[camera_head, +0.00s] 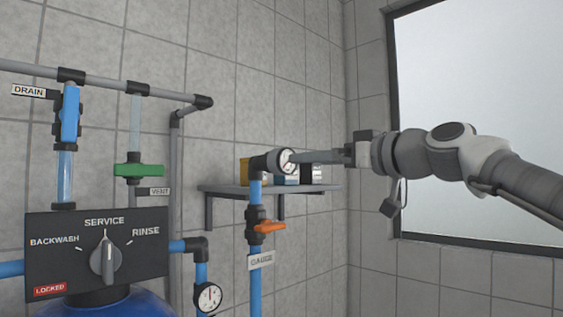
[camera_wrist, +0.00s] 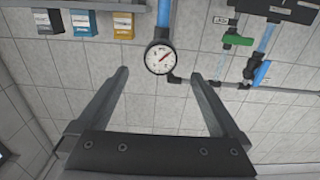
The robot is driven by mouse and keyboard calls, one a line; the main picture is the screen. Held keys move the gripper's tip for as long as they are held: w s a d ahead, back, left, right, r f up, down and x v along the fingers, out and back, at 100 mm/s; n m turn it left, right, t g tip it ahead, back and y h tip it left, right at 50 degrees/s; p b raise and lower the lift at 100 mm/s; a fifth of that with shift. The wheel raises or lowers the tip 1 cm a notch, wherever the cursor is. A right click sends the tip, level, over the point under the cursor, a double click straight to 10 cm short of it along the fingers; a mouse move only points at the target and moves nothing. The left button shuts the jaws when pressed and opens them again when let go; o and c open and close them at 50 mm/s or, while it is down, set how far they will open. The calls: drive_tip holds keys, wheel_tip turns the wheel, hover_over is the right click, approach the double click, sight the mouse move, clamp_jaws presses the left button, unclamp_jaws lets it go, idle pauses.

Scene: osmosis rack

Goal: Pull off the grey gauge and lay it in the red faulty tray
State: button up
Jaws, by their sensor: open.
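The gauge (camera_head: 286,161), with a round white face and a grey-black body, sits on top of the vertical blue pipe (camera_head: 255,295) labelled GAUGE. In the wrist view the gauge (camera_wrist: 160,58) faces me, centred between the fingertips and close to their level. My gripper (camera_head: 300,157) reaches in from the right with its fingertips at the gauge; in the head view I cannot tell whether they touch it. In the wrist view my gripper (camera_wrist: 160,74) is open, with one finger to each side and clear gaps. No red tray shows in either view.
A second gauge (camera_head: 208,297) sits low on another blue pipe. An orange valve handle (camera_head: 269,227) sticks out sideways below the first gauge. A wall shelf (camera_head: 222,188) with yellow, blue and dark boxes stands behind. The control panel (camera_head: 70,250) is at left, the window (camera_head: 485,100) at right.

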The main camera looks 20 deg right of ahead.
sight(282, 161)
drive_tip(key=p+x, duration=0.2)
drive_tip(key=x, duration=0.6)
drive_tip(key=shift+w+a, duration=0.1)
drive_tip(key=shift+c, duration=0.2)
idle(1.1)
clamp_jaws()
idle(0.3)
drive_tip(key=shift+f, duration=0.1)
drive_tip(key=b+v, duration=0.2)
drive_tip(key=v, duration=0.4)
idle(0.9)
idle(0.3)
